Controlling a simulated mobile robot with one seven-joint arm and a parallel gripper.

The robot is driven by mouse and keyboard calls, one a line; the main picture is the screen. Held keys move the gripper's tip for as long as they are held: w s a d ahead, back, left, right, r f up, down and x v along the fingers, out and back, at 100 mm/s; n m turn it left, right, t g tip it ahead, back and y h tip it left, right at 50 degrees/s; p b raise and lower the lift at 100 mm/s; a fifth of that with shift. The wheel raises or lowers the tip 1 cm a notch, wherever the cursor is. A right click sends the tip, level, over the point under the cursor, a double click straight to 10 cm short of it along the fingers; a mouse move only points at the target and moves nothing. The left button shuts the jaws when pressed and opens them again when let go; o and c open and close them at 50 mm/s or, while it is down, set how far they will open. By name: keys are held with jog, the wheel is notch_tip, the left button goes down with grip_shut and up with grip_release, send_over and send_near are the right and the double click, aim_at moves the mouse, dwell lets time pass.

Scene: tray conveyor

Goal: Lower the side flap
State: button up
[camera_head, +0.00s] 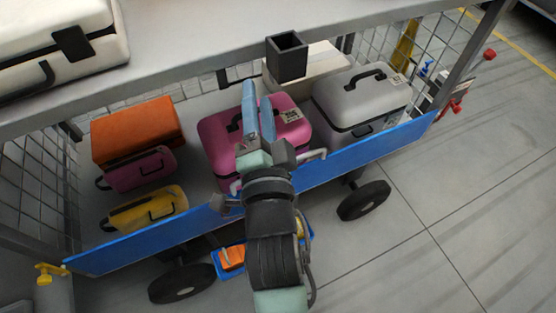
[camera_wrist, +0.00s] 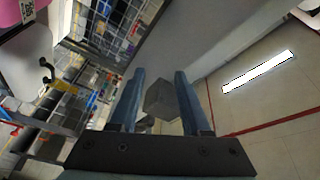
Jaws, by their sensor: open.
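The side flap is a long blue panel (camera_head: 370,148) along the near side of the baggage cart, running from lower left to upper right. A pale handle (camera_head: 314,155) shows on its upper edge, beside my arm. My arm crosses in front of the panel and hides part of its middle. My gripper (camera_head: 258,92) is open and empty, with its two blue fingers above the pink suitcase (camera_head: 215,140) and inward of the flap. In the wrist view the fingers (camera_wrist: 160,75) stand apart, and the flap cannot be made out there.
A grey overhead shelf (camera_head: 190,72) carries a white case (camera_head: 60,45). Orange (camera_head: 135,130), yellow (camera_head: 145,210) and grey cases (camera_head: 355,100) sit in the cart. Floor (camera_head: 430,230) is clear at right.

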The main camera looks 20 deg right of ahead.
jog(key=s+d+f+m+g+b, duration=0.1)
jog(key=s+f+m+g+b, duration=0.2)
jog(key=f, duration=1)
jog(key=s+f+m+b, duration=0.3)
jog(key=s+f+b, duration=0.15)
jog(key=f, duration=0.85)
jog(key=shift+h, duration=0.3)
jog(key=b+x, duration=0.1)
jog(key=x, duration=0.3)
jog(key=b+x, duration=0.1)
jog(key=x, duration=0.3)
jog(key=b+x, duration=0.2)
jog(key=x, duration=0.3)
jog(key=shift+f, duration=0.45)
jog(key=shift+c, duration=0.2)
grip_shut()
